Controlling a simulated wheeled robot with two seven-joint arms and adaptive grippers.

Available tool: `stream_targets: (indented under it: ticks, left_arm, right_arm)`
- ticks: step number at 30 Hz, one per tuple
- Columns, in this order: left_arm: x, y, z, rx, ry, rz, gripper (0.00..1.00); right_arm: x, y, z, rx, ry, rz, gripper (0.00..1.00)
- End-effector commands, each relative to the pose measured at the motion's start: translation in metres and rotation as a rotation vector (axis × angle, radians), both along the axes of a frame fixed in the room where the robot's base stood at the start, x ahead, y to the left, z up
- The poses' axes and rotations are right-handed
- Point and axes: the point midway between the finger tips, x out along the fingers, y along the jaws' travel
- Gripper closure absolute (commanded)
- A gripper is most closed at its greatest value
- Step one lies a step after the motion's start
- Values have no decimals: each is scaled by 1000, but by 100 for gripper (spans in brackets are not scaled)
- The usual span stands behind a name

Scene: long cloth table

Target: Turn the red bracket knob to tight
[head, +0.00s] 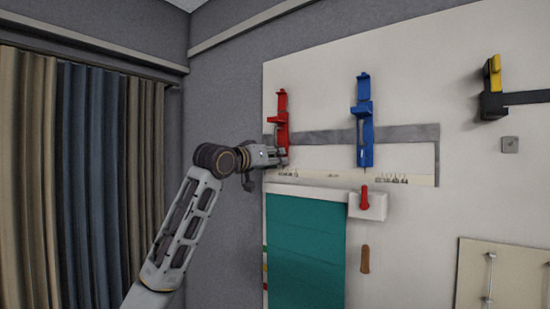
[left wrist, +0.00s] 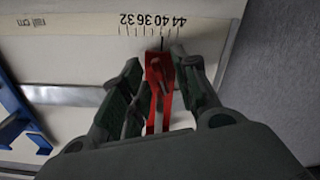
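The red bracket (head: 282,110) is upright on the wall board, over a grey rail. My left gripper (head: 280,156) is at its lower end in the head view. In the left wrist view, the lower part of the red bracket (left wrist: 160,72) lies between the two fingers of my left gripper (left wrist: 163,85). The fingers stand apart on either side of it, with small gaps seeming to show near the tips. The red bracket's knob cannot be made out; the fingers and palm cover that area. My right gripper is in neither view.
A blue bracket (head: 363,125) hangs to the right on the same grey rail (head: 405,133). A numbered scale (head: 330,177) runs below, above a teal cloth (head: 305,245). A white box with a red handle (head: 364,198) is lower right. Curtains (head: 90,165) hang at left.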

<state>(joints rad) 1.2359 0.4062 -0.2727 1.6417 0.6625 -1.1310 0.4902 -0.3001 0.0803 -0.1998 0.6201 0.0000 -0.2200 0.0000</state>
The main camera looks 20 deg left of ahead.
Motion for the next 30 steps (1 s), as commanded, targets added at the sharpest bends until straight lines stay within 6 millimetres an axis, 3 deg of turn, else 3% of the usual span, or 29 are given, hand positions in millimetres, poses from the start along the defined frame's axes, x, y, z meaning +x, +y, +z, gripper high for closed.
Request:
stream_targets:
  ticks: [9, 16, 30]
  left_arm:
    - [1, -1, 0, 0, -1, -1, 71]
    - [1, 0, 0, 0, -1, -1, 100]
    - [1, 0, 0, 75, -28, 0, 100]
  right_arm:
    - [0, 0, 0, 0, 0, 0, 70]
    - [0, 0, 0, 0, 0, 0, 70]
    - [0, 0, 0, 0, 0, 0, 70]
